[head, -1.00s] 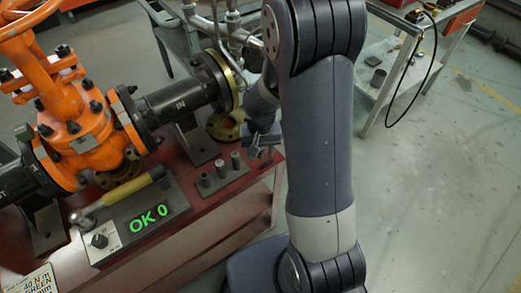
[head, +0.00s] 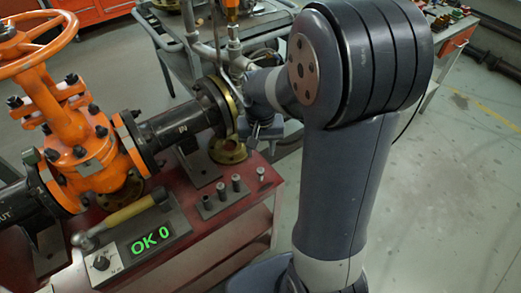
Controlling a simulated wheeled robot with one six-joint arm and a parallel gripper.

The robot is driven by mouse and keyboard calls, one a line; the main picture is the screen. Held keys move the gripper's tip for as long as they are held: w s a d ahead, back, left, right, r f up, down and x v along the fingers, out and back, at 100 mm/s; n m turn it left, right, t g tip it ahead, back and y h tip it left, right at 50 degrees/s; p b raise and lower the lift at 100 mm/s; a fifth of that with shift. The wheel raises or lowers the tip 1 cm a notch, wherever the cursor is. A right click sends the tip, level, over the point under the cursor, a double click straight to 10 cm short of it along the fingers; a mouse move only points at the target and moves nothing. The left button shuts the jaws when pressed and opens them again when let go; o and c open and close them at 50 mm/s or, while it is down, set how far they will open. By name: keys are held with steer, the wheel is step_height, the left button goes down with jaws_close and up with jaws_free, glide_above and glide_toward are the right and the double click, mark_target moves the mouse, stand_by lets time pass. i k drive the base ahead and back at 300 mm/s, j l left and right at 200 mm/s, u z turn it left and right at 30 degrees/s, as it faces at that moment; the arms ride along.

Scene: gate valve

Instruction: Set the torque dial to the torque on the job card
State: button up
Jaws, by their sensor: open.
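The torque dial (head: 101,263) is a dark round knob on a pale panel at the bench's front left. Its marks are too small to read. Beside it a dark display (head: 152,240) shows "OK 0" in green. A torque wrench with a yellow-green grip (head: 128,212) lies behind the display. My gripper (head: 265,138) is open, far right of the dial, above the bench's right part near the flanged pipe. Its fingertips are small and partly unclear. The job card is not in view now; a corner with "40 N m GREEN" shows at lower left in the earlier head view.
An orange gate valve (head: 95,165) with a handwheel and flanged pipe (head: 180,127) stands behind the dial. Several grey sockets (head: 222,192) stand on the red bench (head: 215,237), one (head: 260,173) apart at right. Open floor lies at right.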

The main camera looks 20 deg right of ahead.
mark_target(101, 263)
steer(key=k, duration=0.3)
steer(key=i+u, duration=0.15)
steer(key=u, duration=0.15)
steer(key=i+u, duration=0.25)
steer(key=k+u, duration=0.1)
steer(key=u, duration=0.95)
